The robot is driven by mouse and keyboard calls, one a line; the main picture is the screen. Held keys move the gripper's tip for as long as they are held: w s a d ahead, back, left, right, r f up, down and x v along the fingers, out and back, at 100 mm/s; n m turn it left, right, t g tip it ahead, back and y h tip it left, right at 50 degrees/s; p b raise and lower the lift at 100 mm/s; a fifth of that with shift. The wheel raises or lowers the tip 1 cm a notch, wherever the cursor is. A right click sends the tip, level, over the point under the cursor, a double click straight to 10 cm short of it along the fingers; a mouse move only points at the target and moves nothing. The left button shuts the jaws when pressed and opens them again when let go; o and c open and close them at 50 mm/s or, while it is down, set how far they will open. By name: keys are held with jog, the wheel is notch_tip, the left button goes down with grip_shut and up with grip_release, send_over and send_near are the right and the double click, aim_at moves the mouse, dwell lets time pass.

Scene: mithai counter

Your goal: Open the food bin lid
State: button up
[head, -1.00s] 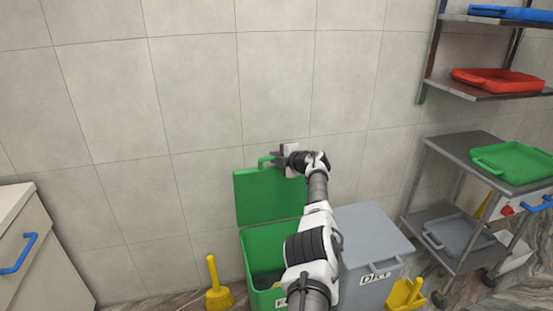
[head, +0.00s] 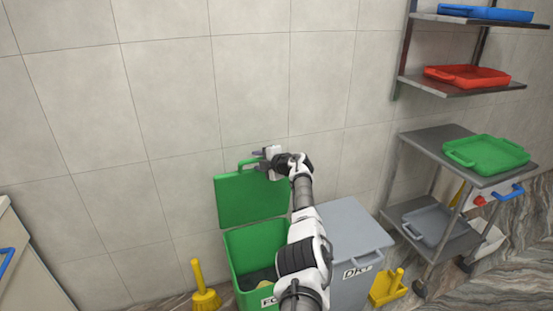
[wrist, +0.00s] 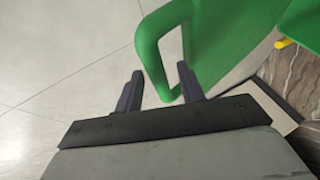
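The green food bin (head: 243,281) stands on the floor against the wall, its label partly hidden by my arm. Its green lid (head: 245,200) is raised and stands upright, so the bin's mouth is open and something dark shows inside. The lid's green loop handle (head: 248,164) is at its top edge and also shows large in the wrist view (wrist: 153,60). My gripper (head: 262,158) is at that handle. In the wrist view, its two fingers (wrist: 160,84) are apart, with the end of the handle between them and gaps on both sides.
A grey bin (head: 350,240) with a closed lid stands right of the green bin. A yellow brush (head: 203,290) is on the left and a yellow dustpan (head: 387,288) on the right. A steel trolley (head: 420,140) with trays is at the right. A cabinet is at the left edge.

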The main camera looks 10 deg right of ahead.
jog(key=shift+s+d+r+p, duration=0.25)
jog(key=shift+s+r+p, duration=0.3)
jog(key=shift+s+p, duration=0.3)
jog(key=b+v, duration=0.1)
jog(key=v, duration=0.9)
jog(key=shift+s+d, duration=0.1)
jog(key=shift+s, duration=0.05)
